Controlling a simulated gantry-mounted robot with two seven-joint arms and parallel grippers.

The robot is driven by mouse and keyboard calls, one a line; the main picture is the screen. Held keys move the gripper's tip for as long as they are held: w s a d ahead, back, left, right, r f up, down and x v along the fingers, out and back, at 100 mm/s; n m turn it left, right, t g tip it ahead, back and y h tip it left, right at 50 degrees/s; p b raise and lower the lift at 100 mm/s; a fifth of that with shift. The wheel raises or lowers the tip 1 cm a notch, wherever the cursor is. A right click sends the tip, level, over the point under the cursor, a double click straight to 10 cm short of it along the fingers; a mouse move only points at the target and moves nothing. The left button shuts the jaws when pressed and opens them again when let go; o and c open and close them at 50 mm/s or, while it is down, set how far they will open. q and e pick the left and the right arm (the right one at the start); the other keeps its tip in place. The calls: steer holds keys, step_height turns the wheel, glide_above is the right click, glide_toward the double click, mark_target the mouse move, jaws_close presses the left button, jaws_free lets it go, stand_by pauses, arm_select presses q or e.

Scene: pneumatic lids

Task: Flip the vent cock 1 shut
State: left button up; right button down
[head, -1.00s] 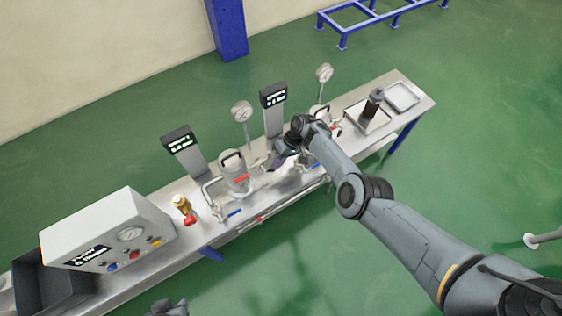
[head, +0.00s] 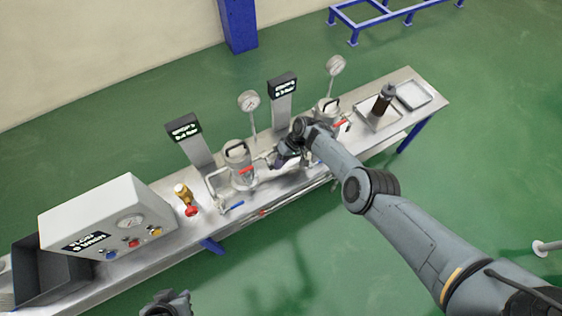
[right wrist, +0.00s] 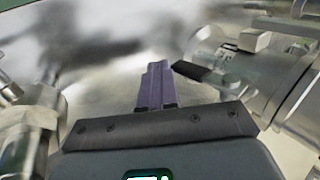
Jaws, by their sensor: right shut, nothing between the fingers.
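My right gripper (head: 280,160) is over the bench between the two pressure vessels, beside the left vessel (head: 240,165). In the right wrist view its purple fingers (right wrist: 155,85) are shut and empty. A black lever (right wrist: 192,71) lies close to the right of the fingertips, near a metal vessel with clamp parts (right wrist: 300,100); I cannot tell if they touch. A red handle (head: 248,170) shows at the left vessel and a blue handle (head: 234,206) in front of it. I cannot tell which handle is vent cock 1. My left gripper (head: 168,304) is low at the bottom edge, its jaws unclear.
A white control box (head: 105,225) and a brass valve with a red knob (head: 187,198) stand left. Gauges (head: 249,101) and display posts (head: 184,128) line the back. The right vessel (head: 328,108), a dark bottle (head: 383,98) and a tray (head: 414,95) are right.

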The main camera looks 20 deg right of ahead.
steer(key=shift+a, duration=0.1)
stand_by(0.5)
steer(key=p+v, duration=0.6)
steer(key=v, duration=0.4)
steer(key=shift+r+p, duration=0.3)
